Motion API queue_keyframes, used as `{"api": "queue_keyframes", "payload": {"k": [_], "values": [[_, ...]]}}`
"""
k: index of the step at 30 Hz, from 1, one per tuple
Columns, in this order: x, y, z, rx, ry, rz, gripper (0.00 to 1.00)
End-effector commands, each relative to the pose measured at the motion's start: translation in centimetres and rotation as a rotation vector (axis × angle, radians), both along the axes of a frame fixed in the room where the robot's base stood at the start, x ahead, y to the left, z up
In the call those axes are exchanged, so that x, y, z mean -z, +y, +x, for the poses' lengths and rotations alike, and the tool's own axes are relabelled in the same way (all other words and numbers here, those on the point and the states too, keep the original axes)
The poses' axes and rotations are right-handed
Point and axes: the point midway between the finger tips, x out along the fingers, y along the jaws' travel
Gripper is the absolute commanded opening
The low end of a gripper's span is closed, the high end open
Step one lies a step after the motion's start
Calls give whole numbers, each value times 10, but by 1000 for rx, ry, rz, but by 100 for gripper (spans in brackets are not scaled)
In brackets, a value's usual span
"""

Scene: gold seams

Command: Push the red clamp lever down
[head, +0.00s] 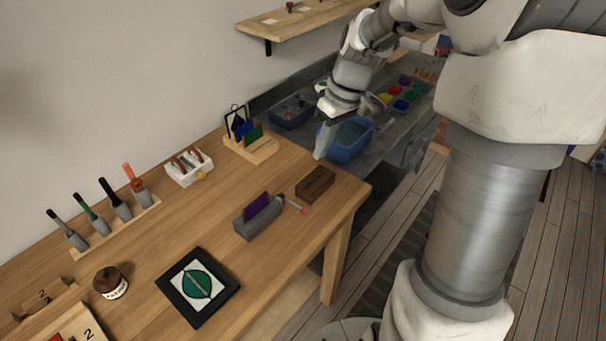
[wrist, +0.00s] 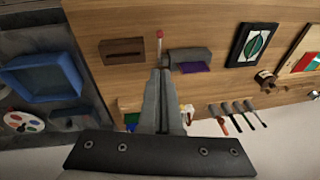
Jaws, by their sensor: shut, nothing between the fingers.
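The clamp (head: 257,222) is a grey block on the wooden table holding an upright purple piece (head: 256,205). Its lever ends in a red tip (head: 304,210) and sticks out from the clamp's right end. I cannot tell exactly how steeply the lever is tilted. In the wrist view the red tip (wrist: 160,35) shows just beyond my fingertips, with the clamp (wrist: 190,54) to its right. My gripper (head: 319,156) is shut and empty, above the table's back right part, apart from the lever.
A dark brown slotted block (head: 315,183) stands right of the lever, near the table's edge. A wooden rack (head: 252,148) with coloured pieces stands behind. A blue bin (head: 347,143) sits on the grey counter beyond. A black-framed leaf picture (head: 197,286) lies in front.

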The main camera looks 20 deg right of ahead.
Motion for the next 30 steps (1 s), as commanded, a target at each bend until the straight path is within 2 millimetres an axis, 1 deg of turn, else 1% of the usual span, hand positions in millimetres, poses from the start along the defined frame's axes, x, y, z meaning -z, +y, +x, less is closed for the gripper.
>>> {"api": "queue_keyframes", "payload": {"k": [1, 3, 6, 11, 14, 24, 26, 30], "values": [[16, -4, 2, -36, -9, 19, 0], [25, -7, 5, -86, -25, 40, 0], [30, -9, 8, -132, -43, 58, 0], [38, -7, 9, -155, -49, 65, 0], [51, -3, 10, -154, -46, 65, 0], [120, 20, 16, -153, -45, 65, 0], [131, 23, 17, -153, -45, 65, 0], [146, 31, 7, -152, -47, 64, 0]]}}
